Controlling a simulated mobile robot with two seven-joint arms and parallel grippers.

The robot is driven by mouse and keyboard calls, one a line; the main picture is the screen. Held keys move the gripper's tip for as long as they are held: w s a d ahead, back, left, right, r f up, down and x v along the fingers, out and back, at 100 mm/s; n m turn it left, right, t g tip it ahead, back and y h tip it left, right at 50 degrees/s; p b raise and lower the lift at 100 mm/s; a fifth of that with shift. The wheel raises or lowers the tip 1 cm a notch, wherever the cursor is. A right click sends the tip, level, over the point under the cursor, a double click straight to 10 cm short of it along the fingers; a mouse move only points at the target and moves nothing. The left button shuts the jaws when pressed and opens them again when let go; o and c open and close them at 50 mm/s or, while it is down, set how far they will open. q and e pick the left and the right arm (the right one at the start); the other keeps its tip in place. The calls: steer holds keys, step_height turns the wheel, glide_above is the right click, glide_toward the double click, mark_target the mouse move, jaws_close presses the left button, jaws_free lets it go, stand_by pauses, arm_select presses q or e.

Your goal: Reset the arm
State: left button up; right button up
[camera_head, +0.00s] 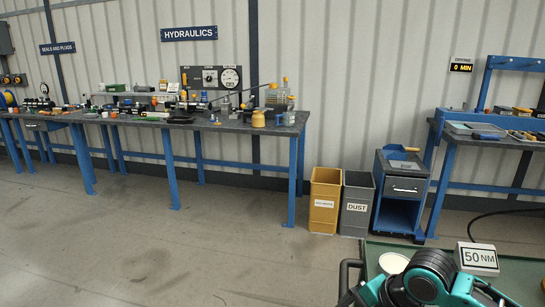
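A teal and black part of my own arm (430,285) shows at the bottom right, in front of a green-topped surface (525,275). I cannot tell which of my arms it belongs to. The fingertips of neither gripper can be made out. No gripper is seen holding anything.
A white box marked 50 NM (478,258) and a pale round dish (393,263) are close to my arm. A long cluttered workbench (230,125) stands along the wall. Two bins, yellow (324,200) and grey (356,204), stand beside a blue cabinet (400,195). The left floor is clear.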

steer(key=s+a+f+m+t+y, duration=0.1)
steer(key=a+f+m+t+y, duration=0.15)
steer(key=a+f+m, duration=0.35)
steer(key=s+d+f+m+t+h, duration=0.2)
steer(key=s+d+f+m, duration=0.1)
steer(key=s+m, duration=0.3)
steer(key=s+d+f+m+t+h, duration=0.2)
steer(key=s+d+f+m+t, duration=0.1)
steer(key=m, duration=0.7)
steer(key=s+d+f, duration=0.1)
steer(key=s+f, duration=0.1)
steer(key=s, duration=0.1)
steer(key=shift+s+d+f, duration=0.15)
steer(key=shift+d+f, duration=0.1)
steer(key=shift+f, duration=0.15)
